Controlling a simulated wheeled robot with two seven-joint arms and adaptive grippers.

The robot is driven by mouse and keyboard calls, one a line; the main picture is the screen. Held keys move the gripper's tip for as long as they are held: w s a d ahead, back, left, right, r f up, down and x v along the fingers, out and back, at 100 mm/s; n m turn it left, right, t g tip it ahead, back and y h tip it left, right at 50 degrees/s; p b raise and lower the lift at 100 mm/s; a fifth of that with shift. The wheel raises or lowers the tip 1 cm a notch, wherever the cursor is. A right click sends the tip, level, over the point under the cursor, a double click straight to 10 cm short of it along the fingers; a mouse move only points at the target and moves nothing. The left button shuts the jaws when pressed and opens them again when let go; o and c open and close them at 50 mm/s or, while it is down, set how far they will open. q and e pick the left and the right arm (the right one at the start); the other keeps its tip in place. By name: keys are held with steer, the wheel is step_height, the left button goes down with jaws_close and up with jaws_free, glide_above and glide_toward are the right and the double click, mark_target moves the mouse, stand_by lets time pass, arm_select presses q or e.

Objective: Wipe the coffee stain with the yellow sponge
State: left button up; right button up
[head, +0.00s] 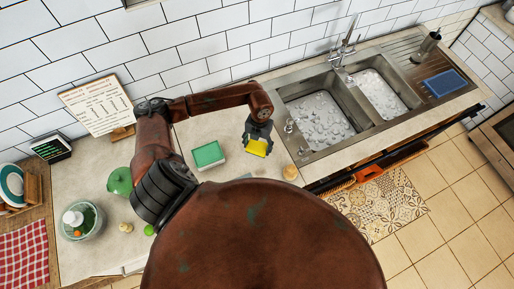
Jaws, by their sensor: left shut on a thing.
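The yellow sponge (256,149) is held in my left gripper (258,143), over the pale counter just left of the sink. The gripper is shut on it and points down. I cannot tell whether the sponge touches the counter. I make out no coffee stain; it may be hidden under the sponge or behind my body. My right gripper is not in view.
A green-topped block (208,154) lies on the counter (222,116) left of the sponge. The double sink (312,146) is to the right. A small tan object (290,172) stands near the front edge. A green kettle-like thing (119,181) and a bowl (82,221) are at left.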

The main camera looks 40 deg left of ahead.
mark_target(257, 147)
arm_select(q)
steer(key=shift+r+p, duration=0.85)
steer(key=shift+r, duration=0.8)
